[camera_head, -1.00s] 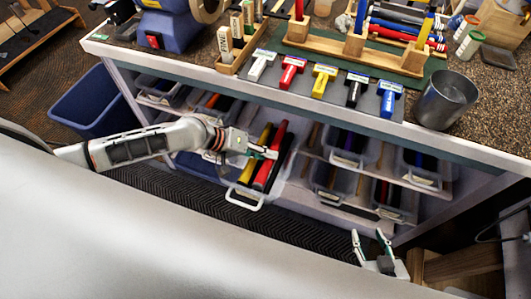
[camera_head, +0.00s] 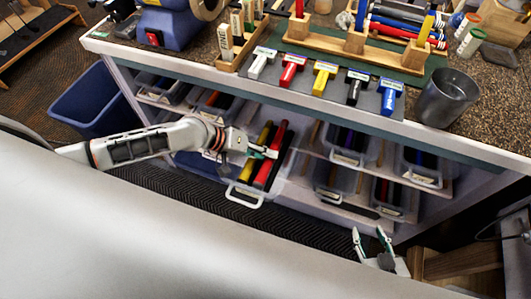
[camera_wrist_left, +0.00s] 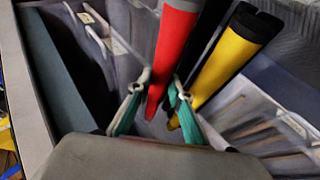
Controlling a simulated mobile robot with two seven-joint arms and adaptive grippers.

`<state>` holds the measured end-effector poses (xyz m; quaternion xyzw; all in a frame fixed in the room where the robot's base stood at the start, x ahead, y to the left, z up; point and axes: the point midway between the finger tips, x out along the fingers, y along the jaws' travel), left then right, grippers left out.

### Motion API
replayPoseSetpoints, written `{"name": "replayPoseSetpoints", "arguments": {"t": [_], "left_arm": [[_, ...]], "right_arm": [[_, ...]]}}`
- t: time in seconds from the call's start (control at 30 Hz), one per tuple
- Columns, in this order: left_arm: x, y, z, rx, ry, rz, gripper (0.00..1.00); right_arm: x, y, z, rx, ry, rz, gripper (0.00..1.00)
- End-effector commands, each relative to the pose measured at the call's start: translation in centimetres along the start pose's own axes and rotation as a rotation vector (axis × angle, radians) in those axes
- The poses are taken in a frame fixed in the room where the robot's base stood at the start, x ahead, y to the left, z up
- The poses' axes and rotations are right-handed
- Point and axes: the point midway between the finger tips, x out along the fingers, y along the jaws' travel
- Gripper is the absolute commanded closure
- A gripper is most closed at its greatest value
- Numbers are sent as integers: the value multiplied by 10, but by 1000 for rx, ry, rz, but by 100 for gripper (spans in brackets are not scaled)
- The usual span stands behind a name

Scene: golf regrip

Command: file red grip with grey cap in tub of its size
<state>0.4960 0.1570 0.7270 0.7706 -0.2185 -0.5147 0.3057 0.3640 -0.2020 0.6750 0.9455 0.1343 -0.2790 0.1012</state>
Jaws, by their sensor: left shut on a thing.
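A red grip (camera_head: 264,172) shows with yellow and black grips at a pulled-out clear tub (camera_head: 244,187) under the bench. My left gripper (camera_head: 267,151) reaches over this tub and is shut on the red grip. In the left wrist view the red grip (camera_wrist_left: 173,45) stands between the fingertips (camera_wrist_left: 162,95), with a grey edge at its top. A black grip (camera_wrist_left: 205,40) and a yellow grip (camera_wrist_left: 225,60) are close beside it. Whether the red grip touches the tub floor is hidden. My right gripper (camera_head: 370,238) is open and empty at the lower right.
More tubs (camera_head: 330,180) with grips stand on the shelves to the right and left. A blue bin (camera_head: 92,105) stands at the left. The bench top holds coloured T-shaped tools (camera_head: 322,78), a wooden rack (camera_head: 345,50) and a metal cup (camera_head: 446,98).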

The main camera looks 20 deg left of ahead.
Motion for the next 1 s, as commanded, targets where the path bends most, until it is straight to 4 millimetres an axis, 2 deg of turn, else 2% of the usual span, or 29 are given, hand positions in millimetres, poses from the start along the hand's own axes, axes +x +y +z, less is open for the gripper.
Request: {"name": "replayPoseSetpoints", "arguments": {"t": [0.1,0.13,0.2,0.6,0.77,1.0], "left_arm": [[0,0,0,0,0,1,99],[0,0,0,0,0,1,77],[0,0,0,0,0,1,60],[-3,2,-1,2,-1,-2,60],[-18,18,-8,6,1,-1,60],[-47,51,-21,5,2,3,60]], "right_arm": [[0,0,0,0,0,0,60],[0,0,0,0,0,0,60],[0,0,0,0,0,0,60],[0,0,3,-2,-6,0,60],[0,0,2,-1,-4,-1,60],[0,0,2,0,-3,-1,60]]}}
